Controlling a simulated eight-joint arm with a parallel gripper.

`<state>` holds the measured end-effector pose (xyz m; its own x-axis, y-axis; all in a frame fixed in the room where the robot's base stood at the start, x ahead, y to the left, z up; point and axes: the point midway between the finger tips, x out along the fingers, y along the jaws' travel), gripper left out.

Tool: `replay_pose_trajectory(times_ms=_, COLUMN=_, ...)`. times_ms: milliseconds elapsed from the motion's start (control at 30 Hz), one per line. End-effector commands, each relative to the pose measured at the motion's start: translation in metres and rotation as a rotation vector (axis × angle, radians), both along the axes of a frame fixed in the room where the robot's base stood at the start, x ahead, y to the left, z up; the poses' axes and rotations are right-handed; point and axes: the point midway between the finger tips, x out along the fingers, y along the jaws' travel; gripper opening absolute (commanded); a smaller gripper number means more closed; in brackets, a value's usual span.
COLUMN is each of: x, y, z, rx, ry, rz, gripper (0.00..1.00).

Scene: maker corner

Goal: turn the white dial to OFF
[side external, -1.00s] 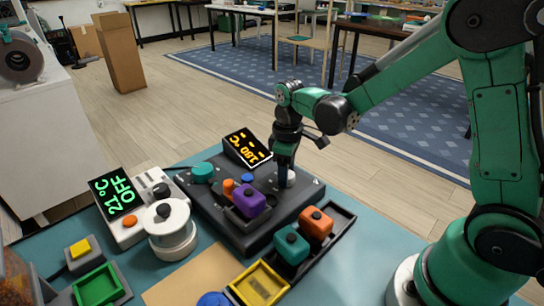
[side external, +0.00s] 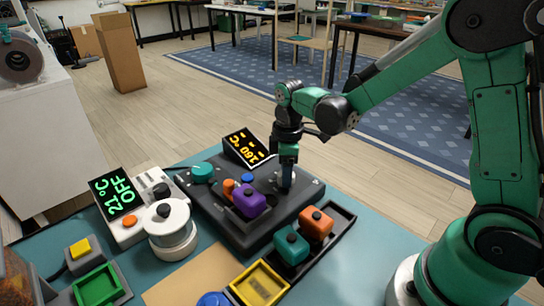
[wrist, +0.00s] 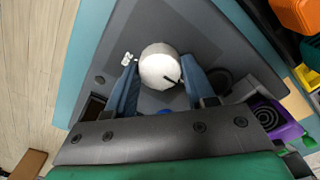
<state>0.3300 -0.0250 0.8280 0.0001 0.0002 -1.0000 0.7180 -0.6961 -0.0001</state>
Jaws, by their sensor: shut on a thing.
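The white dial (wrist: 158,62) is round, with a dark pointer mark near its lower right edge in the wrist view. It sits on the dark grey base (side external: 240,232). My gripper (side external: 287,182) points down over the dial, with a finger on either side, shut on it. In the side view the fingers hide most of the dial. A small white label (wrist: 127,59) lies beside the dial; I cannot read it. The tilted display (side external: 246,147) on the base shows 160 °C in orange.
A purple block (side external: 249,201), a teal knob (side external: 203,172) and a blue button (side external: 247,178) are on the base. A black tray (side external: 338,224) holds orange and teal blocks in front. A second device (side external: 116,196) reads 21 °C OFF, near a white spool (side external: 172,247).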

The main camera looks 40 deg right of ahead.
Motion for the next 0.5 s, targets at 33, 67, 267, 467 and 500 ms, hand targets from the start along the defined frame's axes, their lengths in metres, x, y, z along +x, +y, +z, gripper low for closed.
replay_pose_trajectory(times_ms=33, x=0.0000, y=-0.0001, z=-0.0001, rx=0.000, ry=0.000, rz=0.001, gripper=0.00)
replay_pose_trajectory(times_ms=67, x=0.0000, y=-0.0001, z=-0.0001, rx=-0.001, ry=-0.001, rz=0.001, gripper=0.00)
replay_pose_trajectory(times_ms=267, x=0.0000, y=-0.0001, z=-0.0001, rx=0.000, ry=0.000, rz=0.001, gripper=0.80)
replay_pose_trajectory(times_ms=467, x=0.0000, y=0.0000, z=0.0000, rx=0.000, ry=0.000, rz=0.000, gripper=0.80)
replay_pose_trajectory(times_ms=500, x=0.0000, y=0.0000, z=0.0002, rx=0.000, ry=0.000, rz=0.000, gripper=0.80)
